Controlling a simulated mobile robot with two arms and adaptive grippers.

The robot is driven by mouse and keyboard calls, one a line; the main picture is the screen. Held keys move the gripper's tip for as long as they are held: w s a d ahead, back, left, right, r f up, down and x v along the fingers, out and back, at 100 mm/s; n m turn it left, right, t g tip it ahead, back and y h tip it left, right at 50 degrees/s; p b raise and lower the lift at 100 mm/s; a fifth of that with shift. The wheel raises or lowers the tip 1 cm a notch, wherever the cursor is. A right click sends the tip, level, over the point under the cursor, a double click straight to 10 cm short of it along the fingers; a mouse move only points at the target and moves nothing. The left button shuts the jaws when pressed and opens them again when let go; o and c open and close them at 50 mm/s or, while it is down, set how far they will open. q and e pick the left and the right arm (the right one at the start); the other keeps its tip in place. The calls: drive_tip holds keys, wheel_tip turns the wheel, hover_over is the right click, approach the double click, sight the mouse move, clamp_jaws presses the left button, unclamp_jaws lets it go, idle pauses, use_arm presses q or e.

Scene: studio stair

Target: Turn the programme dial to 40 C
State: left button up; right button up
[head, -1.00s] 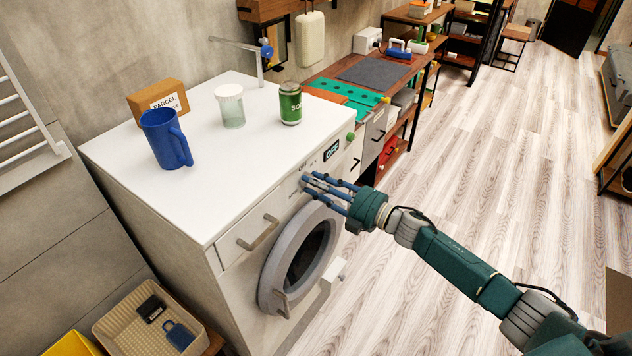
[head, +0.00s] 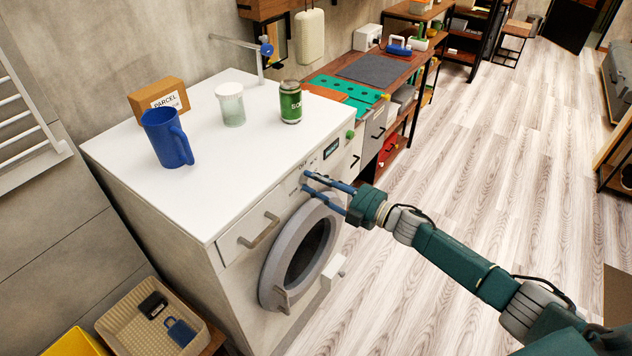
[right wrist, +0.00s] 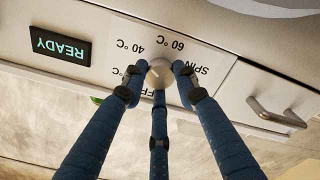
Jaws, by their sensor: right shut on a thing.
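The white washing machine (head: 232,180) has its programme dial on the front panel. In the right wrist view the round grey dial (right wrist: 160,73) sits among printed labels: 40 °C, 60 °C, SPIN and others partly hidden. My right gripper (right wrist: 158,82) has its three blue fingers closed around the dial. In the head view the right gripper (head: 307,183) reaches the panel from the right, and its fingers hide the dial. I cannot clearly make out which label the dial's mark faces. The display (right wrist: 60,45) reads READY. My left gripper is not in view.
The round door (head: 310,250) is below the dial, with a drawer handle (head: 258,230) to the left. A blue jug (head: 166,138), a cup (head: 230,105), a green can (head: 291,102) and a parcel (head: 158,97) stand on top. The floor to the right is clear.

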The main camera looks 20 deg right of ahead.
drive_tip(key=o, duration=1.1)
drive_tip(key=shift+o, duration=0.2)
drive_tip(key=v, duration=1.2)
drive_tip(key=shift+w+d, duration=0.1)
